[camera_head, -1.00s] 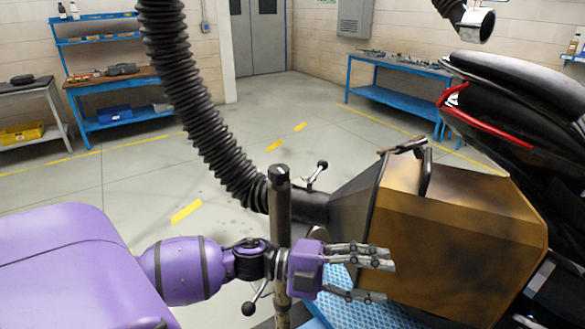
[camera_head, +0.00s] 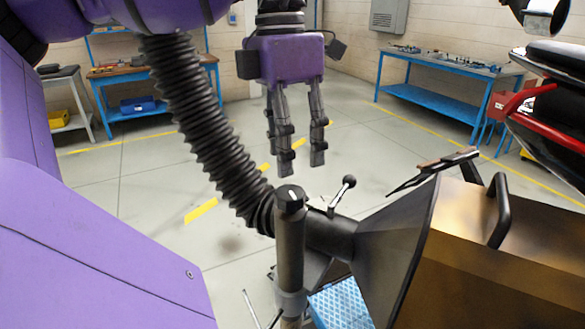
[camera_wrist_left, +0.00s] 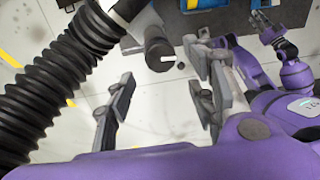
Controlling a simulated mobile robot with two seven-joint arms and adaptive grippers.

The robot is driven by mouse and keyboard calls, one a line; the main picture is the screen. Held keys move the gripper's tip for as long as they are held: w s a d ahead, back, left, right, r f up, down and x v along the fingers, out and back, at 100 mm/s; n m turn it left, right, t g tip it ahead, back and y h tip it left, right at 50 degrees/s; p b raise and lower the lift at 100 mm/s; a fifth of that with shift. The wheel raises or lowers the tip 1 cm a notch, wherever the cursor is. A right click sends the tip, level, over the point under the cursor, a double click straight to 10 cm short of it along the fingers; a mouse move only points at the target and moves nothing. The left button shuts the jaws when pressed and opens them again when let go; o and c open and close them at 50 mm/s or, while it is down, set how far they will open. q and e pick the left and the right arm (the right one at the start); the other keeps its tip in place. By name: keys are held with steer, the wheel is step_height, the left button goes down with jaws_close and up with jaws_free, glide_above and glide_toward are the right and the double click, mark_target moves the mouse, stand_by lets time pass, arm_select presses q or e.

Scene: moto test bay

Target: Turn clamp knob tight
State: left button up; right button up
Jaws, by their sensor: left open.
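The clamp knob (camera_head: 290,198) is a black cap with a white mark on its top. It sits on an upright grey post beside the exhaust hose's end. It also shows in the left wrist view (camera_wrist_left: 160,52), above the space between the fingers. My left gripper (camera_head: 302,163) hangs from above with its fingers pointing down. It is open and empty, with its tips above the knob in the picture and apart from it. The open fingers also show in the wrist view (camera_wrist_left: 158,85). Another purple arm with a small gripper (camera_wrist_left: 268,28) shows at the wrist view's upper right; its jaw state is unclear.
The ribbed black hose (camera_head: 200,110) runs down left of the post into a dark funnel at the brown box (camera_head: 480,260). A ball-ended lever (camera_head: 342,192) stands just right of the knob. A motorcycle (camera_head: 555,110) is at the right. Blue workbenches (camera_head: 445,100) stand behind.

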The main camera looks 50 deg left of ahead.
mark_target(288, 189)
arm_select(q)
steer(key=shift+a+r, duration=0.2)
steer(key=shift+a, duration=0.05)
steer(key=shift+f, duration=0.4)
steer(key=f, duration=0.6)
steer(key=shift+s+d, duration=0.1)
steer(key=shift+d, duration=0.2)
steer(key=shift+f, duration=0.4)
arm_select(e)
steer(key=shift+s+d, duration=0.35)
steer(key=shift+s, duration=0.1)
arm_select(q)
steer(key=shift+d, duration=0.1)
steer(key=c, duration=1)
steer(key=shift+p, duration=0.3)
steer(key=shift+c, duration=0.2)
